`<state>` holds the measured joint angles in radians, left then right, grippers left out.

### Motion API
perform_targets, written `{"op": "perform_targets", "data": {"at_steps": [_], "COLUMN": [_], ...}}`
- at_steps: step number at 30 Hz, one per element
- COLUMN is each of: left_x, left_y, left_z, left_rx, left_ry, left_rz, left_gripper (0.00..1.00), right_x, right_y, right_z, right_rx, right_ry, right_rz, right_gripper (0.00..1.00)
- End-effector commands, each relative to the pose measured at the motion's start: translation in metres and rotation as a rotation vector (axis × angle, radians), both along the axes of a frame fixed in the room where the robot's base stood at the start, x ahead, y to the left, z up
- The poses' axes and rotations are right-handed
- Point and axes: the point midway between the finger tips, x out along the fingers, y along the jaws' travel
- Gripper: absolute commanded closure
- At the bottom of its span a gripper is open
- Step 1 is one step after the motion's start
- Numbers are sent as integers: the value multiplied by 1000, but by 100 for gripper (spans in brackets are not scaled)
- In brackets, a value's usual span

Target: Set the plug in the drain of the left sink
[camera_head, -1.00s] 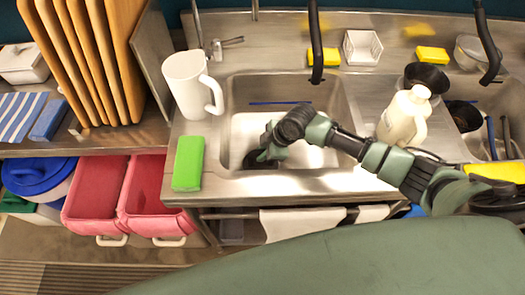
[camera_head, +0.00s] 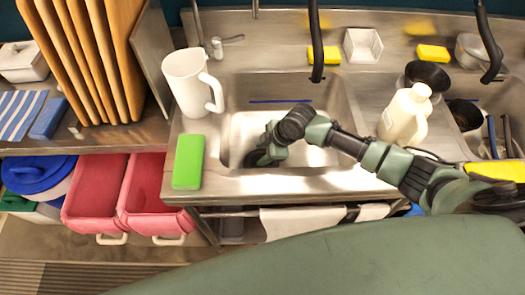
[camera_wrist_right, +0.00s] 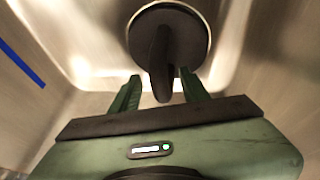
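The plug (camera_wrist_right: 185,38) is a dark round disc with an upright dark handle. In the right wrist view a pale ring surrounds the disc at the floor of the left sink (camera_head: 345,100); its exact fit in the drain is hard to tell. In the head view my right gripper (camera_head: 263,157) reaches down into this sink and largely hides the plug. In the wrist view the fingers of my right gripper (camera_wrist_right: 159,76) are apart, with the handle between them and gaps showing on both sides. My left gripper is not in view.
A green sponge (camera_head: 188,162) lies on the sink's left rim, with a white pitcher (camera_head: 186,84) behind it. A black faucet (camera_head: 316,45) hangs over the sink. A cream bottle (camera_head: 399,117) stands right of it, near my right arm.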

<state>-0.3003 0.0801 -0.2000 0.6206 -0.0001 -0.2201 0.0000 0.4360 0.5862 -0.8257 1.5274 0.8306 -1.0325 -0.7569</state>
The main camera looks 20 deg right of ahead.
Motion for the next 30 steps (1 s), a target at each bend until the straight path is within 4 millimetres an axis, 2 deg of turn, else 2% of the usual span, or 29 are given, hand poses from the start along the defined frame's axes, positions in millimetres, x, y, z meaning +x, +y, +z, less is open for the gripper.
{"op": "perform_targets", "data": {"at_steps": [11, 22, 30], "left_x": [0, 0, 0], "left_y": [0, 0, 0], "left_z": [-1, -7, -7], "left_rx": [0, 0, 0], "left_ry": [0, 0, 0], "left_rz": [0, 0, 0], "left_gripper": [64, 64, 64], "right_x": [-2, -17, -21], "right_y": [-3, -22, -26], "right_z": [5, 58, 71], "right_rx": [-2, -2, -1], "right_ry": [1, -2, 0], "right_rz": [-1, 1, 0], "right_gripper": [55, 55, 55]}}
